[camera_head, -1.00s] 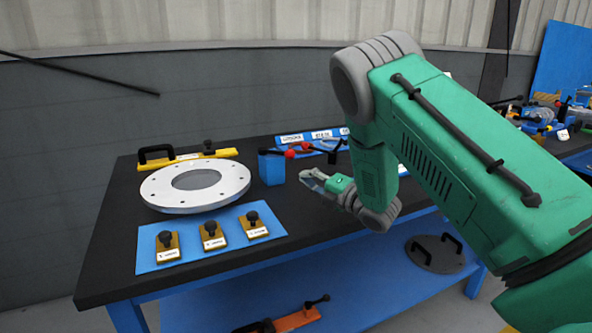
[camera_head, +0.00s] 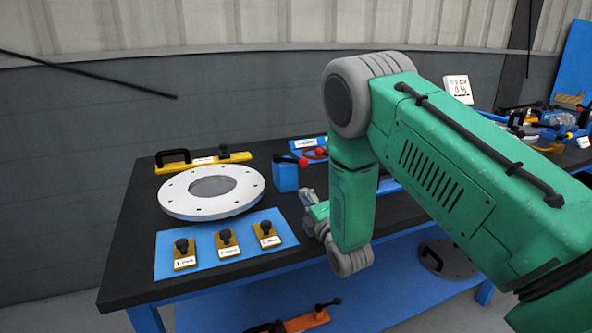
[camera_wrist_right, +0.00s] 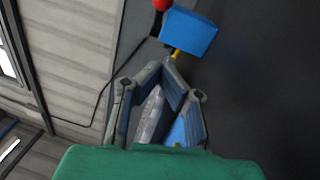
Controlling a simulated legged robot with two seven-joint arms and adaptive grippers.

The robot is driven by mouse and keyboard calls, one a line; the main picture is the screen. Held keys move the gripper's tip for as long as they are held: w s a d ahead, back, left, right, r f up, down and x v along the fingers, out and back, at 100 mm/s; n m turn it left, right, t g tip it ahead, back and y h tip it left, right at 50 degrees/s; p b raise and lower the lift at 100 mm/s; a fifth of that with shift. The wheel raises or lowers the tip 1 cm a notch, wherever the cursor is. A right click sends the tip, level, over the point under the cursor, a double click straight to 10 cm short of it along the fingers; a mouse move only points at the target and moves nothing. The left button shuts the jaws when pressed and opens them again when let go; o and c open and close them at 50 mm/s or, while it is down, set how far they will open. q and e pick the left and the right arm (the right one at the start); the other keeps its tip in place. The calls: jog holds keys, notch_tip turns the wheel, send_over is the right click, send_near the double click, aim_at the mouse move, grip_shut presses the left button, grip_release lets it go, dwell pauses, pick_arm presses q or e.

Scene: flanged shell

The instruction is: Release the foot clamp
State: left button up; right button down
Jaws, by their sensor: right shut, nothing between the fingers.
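A blue block (camera_head: 285,178) with a black lever ending in a red ball (camera_head: 303,162) stands on the black bench, right of the white flanged disc (camera_head: 211,192); it looks like the clamp, though no label on it is readable. In the right wrist view the blue block (camera_wrist_right: 188,31) and part of the red ball (camera_wrist_right: 162,4) are just beyond my fingertips. My right gripper (camera_head: 306,196) is just right of and in front of the block. In the wrist view its fingers (camera_wrist_right: 166,66) converge, shut and empty. Contact with the block cannot be told. My left gripper is out of view.
A yellow bar (camera_head: 203,163) with a black handle lies behind the disc. A blue mat (camera_head: 205,260) with several knobbed brown blocks lies in front. A second red ball (camera_head: 320,151) and blue labelled trays are behind my right arm. An orange tool (camera_head: 305,321) lies on the lower shelf.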

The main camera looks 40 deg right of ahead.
jog(key=b, duration=0.1)
send_near(294, 163)
jog(key=w+a, duration=0.2)
jog(key=w, duration=0.1)
jog(key=w+a, duration=0.1)
jog(key=w, duration=0.1)
jog(key=shift+a, duration=0.15)
jog(key=w+d, duration=0.2)
jog(key=d, duration=0.1)
jog(key=shift+w+d+r, duration=0.1)
jog(key=shift+d+r, duration=0.1)
jog(key=shift+r, duration=0.05)
jog(key=shift+w+d+b, duration=0.25)
jog(key=shift+d+b, duration=0.05)
jog(key=shift+d, duration=0.15)
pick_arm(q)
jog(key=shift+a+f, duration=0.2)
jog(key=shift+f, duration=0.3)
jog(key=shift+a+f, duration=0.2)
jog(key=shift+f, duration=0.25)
pick_arm(e)
jog(key=shift+a+r, duration=0.25)
jog(key=shift+a, duration=0.1)
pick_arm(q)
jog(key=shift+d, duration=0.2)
pick_arm(e)
jog(key=shift+w+d+f, duration=0.15)
jog(key=shift+d, duration=0.6)
jog(key=shift+a, duration=0.1)
